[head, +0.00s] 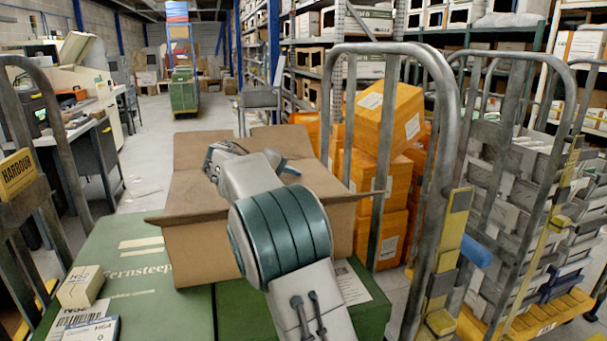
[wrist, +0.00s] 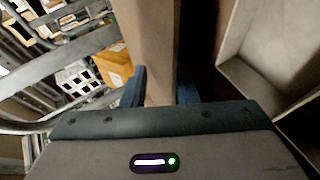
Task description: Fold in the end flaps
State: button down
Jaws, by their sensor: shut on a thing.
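An open brown cardboard box (head: 205,250) stands on green cartons (head: 125,255). Tall brown panels rise at its far left (head: 200,165) and far right (head: 285,140), and a flap edge juts out at its near left (head: 160,219). My arm crosses in front and hides much of the opening. My gripper (wrist: 162,93) is shut on a cardboard panel (wrist: 158,45), which stands between its blue fingers in the wrist view. The box's pale interior (wrist: 265,50) shows to the right there. In the head view only a blue finger shows clearly beside the far right panel.
Metal cart rails (head: 445,170) stand close on the right, with orange boxes (head: 385,125) behind. A small carton (head: 80,288) and a blue-white packet (head: 92,329) lie on the green carton at the left.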

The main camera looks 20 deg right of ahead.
jog(key=shift+s+d+f, duration=0.1)
jog(key=shift+d+f, duration=0.05)
jog(key=shift+f, duration=0.5)
jog(key=c, duration=1.6)
grip_release()
jog(key=shift+d, duration=0.1)
jog(key=shift+c, duration=0.2)
jog(key=shift+r, duration=0.1)
jog(key=v, duration=1.4)
jog(key=shift+r+p, duration=0.35)
jog(key=shift+p, duration=0.05)
